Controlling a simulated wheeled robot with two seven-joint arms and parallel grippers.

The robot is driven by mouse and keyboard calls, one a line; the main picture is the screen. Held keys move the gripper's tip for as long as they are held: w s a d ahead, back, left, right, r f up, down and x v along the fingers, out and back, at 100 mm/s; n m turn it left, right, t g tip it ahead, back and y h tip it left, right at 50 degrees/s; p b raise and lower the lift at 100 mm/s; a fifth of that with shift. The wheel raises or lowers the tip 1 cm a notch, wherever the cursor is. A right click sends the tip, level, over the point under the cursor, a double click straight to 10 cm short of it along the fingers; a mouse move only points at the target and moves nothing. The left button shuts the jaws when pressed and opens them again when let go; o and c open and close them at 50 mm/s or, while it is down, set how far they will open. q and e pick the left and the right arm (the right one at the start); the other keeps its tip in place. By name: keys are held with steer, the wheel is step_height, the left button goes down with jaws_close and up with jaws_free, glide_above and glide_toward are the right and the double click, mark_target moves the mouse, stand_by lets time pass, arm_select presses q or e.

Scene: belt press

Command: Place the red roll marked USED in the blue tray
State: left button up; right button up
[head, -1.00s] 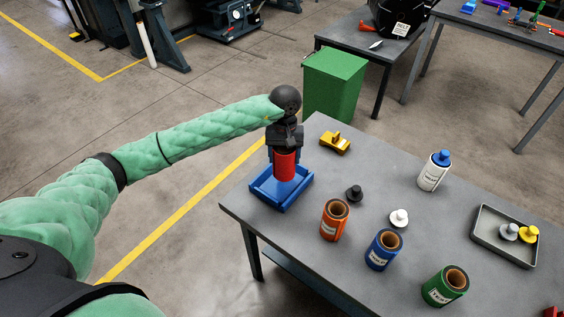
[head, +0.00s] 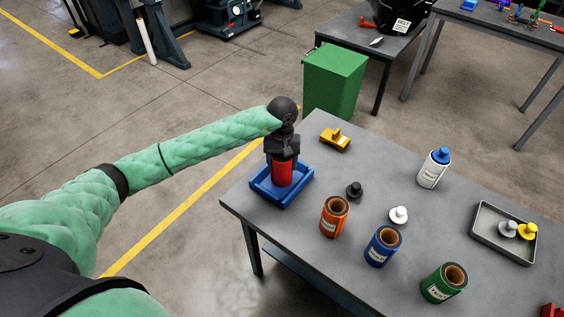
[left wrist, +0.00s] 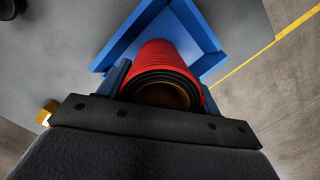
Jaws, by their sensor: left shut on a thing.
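My left gripper (head: 283,156) is above the tray, shut on the upper part of the roll. In the left wrist view the red roll (left wrist: 168,62) sits between the fingers, with the blue tray (left wrist: 128,42) around its far end. No USED marking is visible on the side I see. My right gripper is not in view.
Orange (head: 334,217), blue (head: 383,248) and green (head: 444,284) rolls stand on the table. A black knob (head: 354,190), a white knob (head: 398,215), a white bottle (head: 434,169) and a yellow object (head: 335,139) are nearby. A grey tray (head: 484,247) lies right. A green bin (head: 334,82) stands behind.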

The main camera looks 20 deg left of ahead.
arm_select(q)
steer(key=o, duration=1.3)
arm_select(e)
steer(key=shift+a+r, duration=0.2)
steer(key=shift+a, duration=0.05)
arm_select(q)
steer(key=shift+w+r+b, duration=0.1)
steer(key=shift+r+b, duration=0.25)
steer(key=shift+r, duration=0.4)
steer(key=shift+w+r, duration=0.1)
steer(key=shift+r, duration=0.2)
step_height(320, 180, up, 10)
steer(key=w+b, duration=0.1)
steer(key=b, duration=0.3)
steer(key=shift+a+b, duration=0.15)
steer(key=shift+b, duration=0.25)
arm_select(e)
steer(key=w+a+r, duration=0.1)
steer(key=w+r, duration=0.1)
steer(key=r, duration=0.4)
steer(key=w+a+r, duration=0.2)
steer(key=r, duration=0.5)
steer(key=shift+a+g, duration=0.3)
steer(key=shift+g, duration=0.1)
